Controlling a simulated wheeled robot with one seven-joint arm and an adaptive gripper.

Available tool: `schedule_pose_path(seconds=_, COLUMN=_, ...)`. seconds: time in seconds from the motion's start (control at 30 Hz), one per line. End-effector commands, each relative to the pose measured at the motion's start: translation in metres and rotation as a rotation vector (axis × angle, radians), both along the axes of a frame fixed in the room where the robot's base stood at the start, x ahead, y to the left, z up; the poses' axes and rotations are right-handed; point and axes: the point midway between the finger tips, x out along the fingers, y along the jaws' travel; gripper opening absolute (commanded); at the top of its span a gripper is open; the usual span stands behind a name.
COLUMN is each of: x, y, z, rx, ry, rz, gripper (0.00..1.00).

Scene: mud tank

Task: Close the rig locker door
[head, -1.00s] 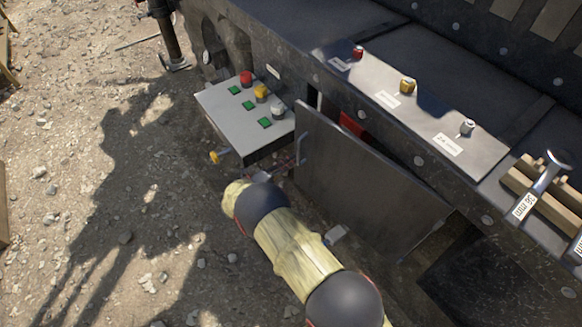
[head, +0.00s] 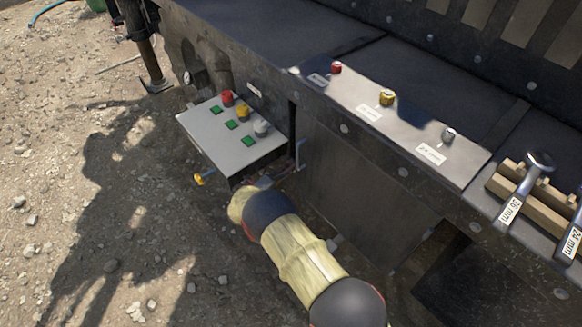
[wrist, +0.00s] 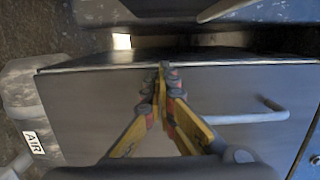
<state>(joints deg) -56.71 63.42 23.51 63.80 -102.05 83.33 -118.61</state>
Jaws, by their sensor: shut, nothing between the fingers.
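The rig locker door (head: 350,195) is a dark grey panel below the work ledge. It sits almost in line with the rig front, with a dark strip along its left edge; I cannot tell if it is fully flush. Its bar handle (head: 300,155) is near that left edge. In the wrist view the door (wrist: 225,88) fills the middle, with the handle (wrist: 250,115) at right. My gripper (wrist: 163,68) is shut and empty, its tips over the door face near its upper edge in that view; contact is unclear. In the head view my arm mostly hides the gripper.
A grey button box (head: 235,135) juts out left of the door, close to my arm. The ledge above carries a labelled knob panel (head: 385,120) and a wrench (head: 525,185) on a wooden rack (head: 545,208). Open gravel (head: 70,220) lies at left.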

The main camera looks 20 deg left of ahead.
Motion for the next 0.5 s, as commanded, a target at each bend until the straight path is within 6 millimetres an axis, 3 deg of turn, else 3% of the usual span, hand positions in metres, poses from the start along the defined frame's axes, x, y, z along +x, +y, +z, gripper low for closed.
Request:
schedule_pose_path(seconds=0.17, x=-0.011, y=0.004, z=0.0, rx=0.002, ry=0.0, rz=-0.001, gripper=0.0)
schedule_pose_path(seconds=0.5, x=-0.077, y=0.028, z=0.0, rx=0.0, ry=-0.001, rz=0.003, gripper=0.0)
